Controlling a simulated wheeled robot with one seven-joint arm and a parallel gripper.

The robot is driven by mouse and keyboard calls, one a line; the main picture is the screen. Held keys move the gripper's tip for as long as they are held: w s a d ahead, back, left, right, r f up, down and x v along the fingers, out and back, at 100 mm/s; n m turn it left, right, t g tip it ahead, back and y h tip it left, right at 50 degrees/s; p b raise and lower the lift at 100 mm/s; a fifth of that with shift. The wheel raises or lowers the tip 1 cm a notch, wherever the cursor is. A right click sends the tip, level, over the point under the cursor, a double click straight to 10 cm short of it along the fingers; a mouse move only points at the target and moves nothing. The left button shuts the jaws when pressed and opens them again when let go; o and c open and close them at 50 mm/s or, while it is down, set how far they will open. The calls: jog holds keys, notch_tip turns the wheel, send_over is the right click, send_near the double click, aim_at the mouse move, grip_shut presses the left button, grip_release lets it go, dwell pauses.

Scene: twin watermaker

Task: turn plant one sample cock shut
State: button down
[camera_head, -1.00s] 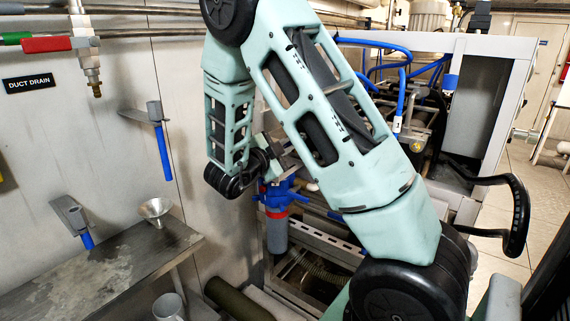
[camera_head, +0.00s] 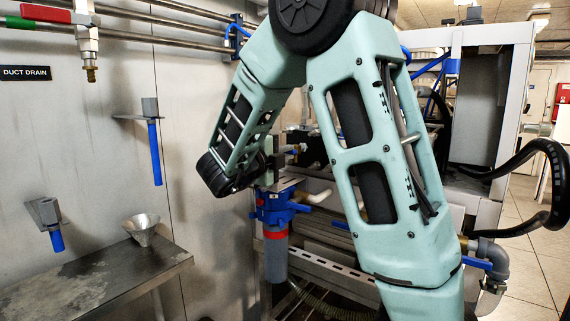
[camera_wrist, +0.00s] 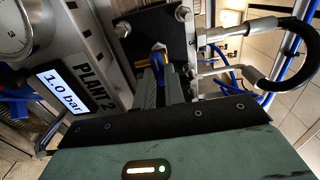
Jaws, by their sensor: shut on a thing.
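In the wrist view my gripper (camera_wrist: 158,70) reaches towards a dark square plate. Its two grey fingers are closed on a small blue and brass-coloured piece (camera_wrist: 158,49), which looks like a cock's handle. The fingers hide most of it, so its turn angle cannot be told. A sign reading "PLANT 2" (camera_wrist: 91,78) stands left of the fingers; no plant one label shows. In the head view my gripper (camera_head: 276,153) is small and partly hidden behind my wrist, just above a blue filter head (camera_head: 272,205) with a grey bowl.
A lit display reads "1.0 bar" (camera_wrist: 62,90), with a round gauge (camera_wrist: 15,30) above it. A black hose (camera_wrist: 290,65) loops at the right. A steel shelf (camera_head: 100,280) with a funnel (camera_head: 142,229) is at the left. A metal frame (camera_head: 510,100) stands at the right.

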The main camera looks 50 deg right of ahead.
jog(key=shift+f, duration=0.1)
dwell(0.3)
jog(key=c, duration=1.5)
grip_release()
jog(key=shift+a, duration=0.1)
jog(key=shift+p, duration=0.5)
